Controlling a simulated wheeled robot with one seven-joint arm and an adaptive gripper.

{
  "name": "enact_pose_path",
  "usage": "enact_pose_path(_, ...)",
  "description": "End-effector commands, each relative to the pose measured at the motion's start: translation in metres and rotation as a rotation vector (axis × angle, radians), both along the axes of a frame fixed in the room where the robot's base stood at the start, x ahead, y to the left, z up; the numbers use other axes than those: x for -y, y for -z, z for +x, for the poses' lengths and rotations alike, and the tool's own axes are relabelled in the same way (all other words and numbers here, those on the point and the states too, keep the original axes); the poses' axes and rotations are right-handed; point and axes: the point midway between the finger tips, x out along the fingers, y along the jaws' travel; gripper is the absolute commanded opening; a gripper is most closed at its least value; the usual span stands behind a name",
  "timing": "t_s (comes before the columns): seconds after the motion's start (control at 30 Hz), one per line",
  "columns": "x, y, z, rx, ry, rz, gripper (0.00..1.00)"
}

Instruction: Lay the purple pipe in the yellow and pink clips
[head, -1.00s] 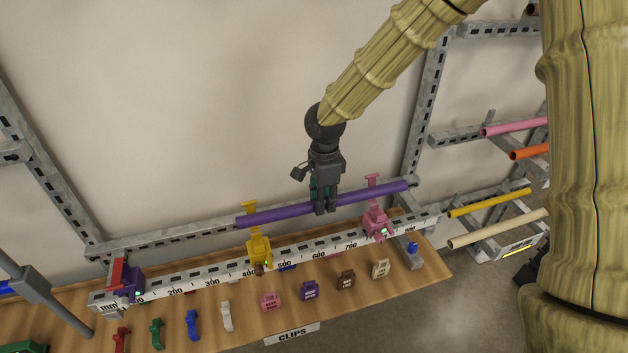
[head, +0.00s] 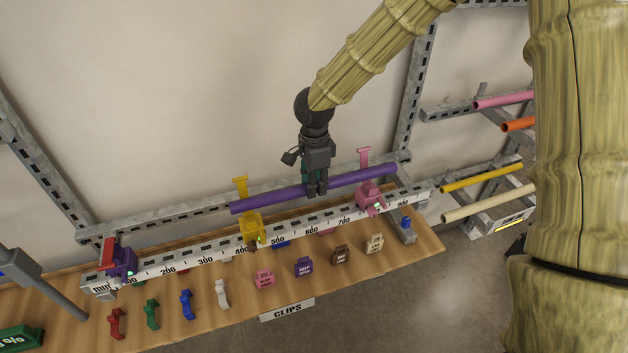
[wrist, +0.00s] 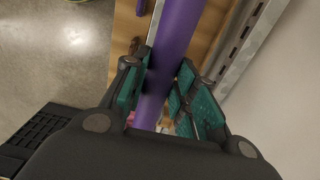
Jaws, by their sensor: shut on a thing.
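The purple pipe (head: 270,199) is held level by my gripper (head: 317,192), which is shut on it near its middle. In the wrist view the purple pipe (wrist: 172,50) runs between the two teal-padded fingers of my gripper (wrist: 160,90). The yellow clip (head: 250,228) and the pink clip (head: 370,196) stand on the ruler rail. The pipe's left part passes at the top of the yellow clip and its right part just above the pink clip. I cannot tell whether it touches either. Both clips' upright tabs show behind the pipe.
A purple clip with a red top (head: 121,262) is at the rail's left end. Several loose clips lie on the wooden board (head: 170,334) in front. A rack with pink, orange, yellow and cream pipes (head: 490,202) stands at right.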

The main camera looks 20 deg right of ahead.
Motion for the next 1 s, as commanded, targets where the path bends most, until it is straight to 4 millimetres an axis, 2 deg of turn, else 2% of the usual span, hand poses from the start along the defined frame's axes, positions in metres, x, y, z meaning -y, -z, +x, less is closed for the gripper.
enact_pose_path(0.6,-0.001,0.036,0.004,-0.003,-0.002,0.000,0.04)
enact_pose_path(1.0,0.000,0.041,0.004,-0.003,0.000,0.000,0.04)
